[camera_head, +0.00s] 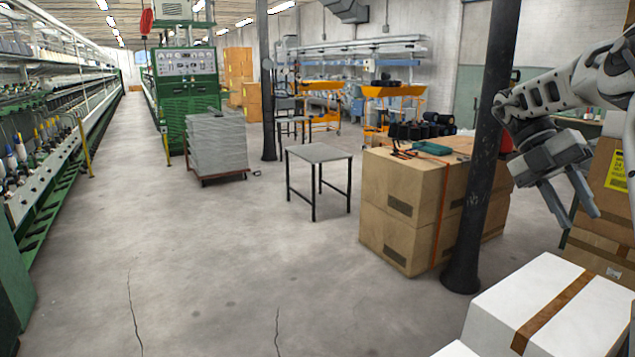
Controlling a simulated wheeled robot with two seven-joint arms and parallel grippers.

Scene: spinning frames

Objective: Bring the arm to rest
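My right gripper (570,207) hangs at the right side of the head view, on my raised grey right arm. Its two fingers point down and stand apart with a clear gap between them, and nothing is held. It is in front of the stacked boxes at the right edge and above the white box. My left gripper and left arm do not show.
A white box (520,315) with brown tape sits at the lower right. A dark column (478,170) stands beside cardboard boxes (395,225). A small table (318,153) stands mid-floor. Spinning frames (50,130) line the left.

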